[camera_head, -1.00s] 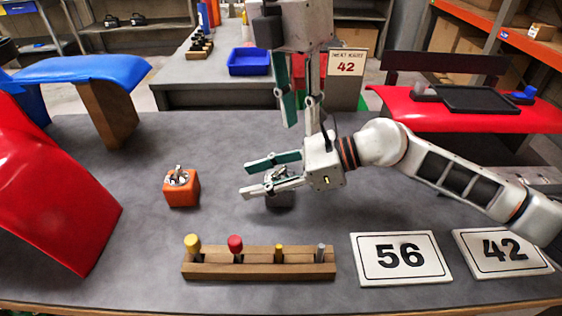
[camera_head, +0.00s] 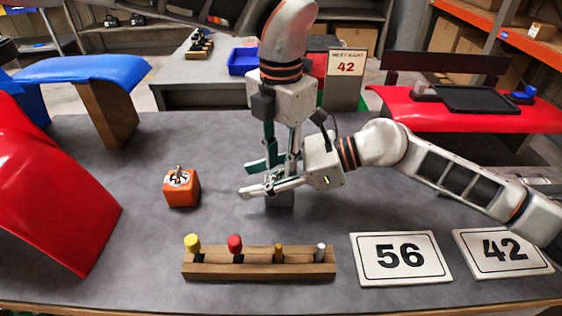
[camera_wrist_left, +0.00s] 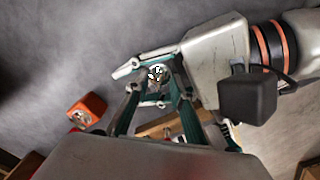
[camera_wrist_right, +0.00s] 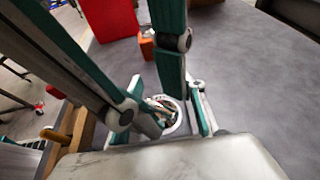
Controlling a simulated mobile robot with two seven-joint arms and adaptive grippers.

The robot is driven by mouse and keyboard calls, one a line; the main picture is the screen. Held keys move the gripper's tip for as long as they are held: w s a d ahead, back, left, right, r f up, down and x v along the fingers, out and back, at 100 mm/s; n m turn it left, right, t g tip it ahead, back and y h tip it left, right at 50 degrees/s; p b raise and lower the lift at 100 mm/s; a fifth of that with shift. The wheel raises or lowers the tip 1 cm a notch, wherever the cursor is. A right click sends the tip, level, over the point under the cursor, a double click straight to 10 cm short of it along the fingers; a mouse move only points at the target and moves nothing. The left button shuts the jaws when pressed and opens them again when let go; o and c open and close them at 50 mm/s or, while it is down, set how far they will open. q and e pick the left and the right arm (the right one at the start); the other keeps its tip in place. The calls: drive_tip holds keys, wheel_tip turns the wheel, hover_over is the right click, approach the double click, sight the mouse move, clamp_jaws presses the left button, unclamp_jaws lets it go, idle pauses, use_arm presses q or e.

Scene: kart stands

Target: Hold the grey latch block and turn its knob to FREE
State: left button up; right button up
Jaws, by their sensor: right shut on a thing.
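The grey latch block (camera_head: 280,200) stands on the grey table, partly hidden by my grippers. My right gripper (camera_head: 270,187) comes in from the right and is shut on the block from its sides. The block's round white dial with its knob shows in the left wrist view (camera_wrist_left: 157,72) and, partly covered, in the right wrist view (camera_wrist_right: 170,113). My left gripper (camera_head: 278,163) points down from above with its fingers apart, one on each side over the knob. I cannot tell whether they touch it. The dial's lettering is too small to read.
An orange block (camera_head: 181,190) with a similar dial stands to the left. A wooden rack (camera_head: 260,270) with several pegs lies in front. Number cards 56 (camera_head: 400,275) and 42 (camera_head: 500,268) lie at the right. A red panel (camera_head: 50,190) fills the left.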

use_arm(q)
drive_tip(key=shift+f, duration=0.4)
drive_tip(key=shift+c, duration=0.5)
clamp_jaws()
drive_tip(key=shift+m, duration=0.4)
drive_tip(key=m, duration=0.4)
drive_tip(key=shift+s+m, duration=0.1)
drive_tip(key=shift+m, duration=0.2)
drive_tip(key=m, duration=0.4)
drive_tip(key=shift+s+m, duration=0.1)
drive_tip(key=shift+m, duration=0.2)
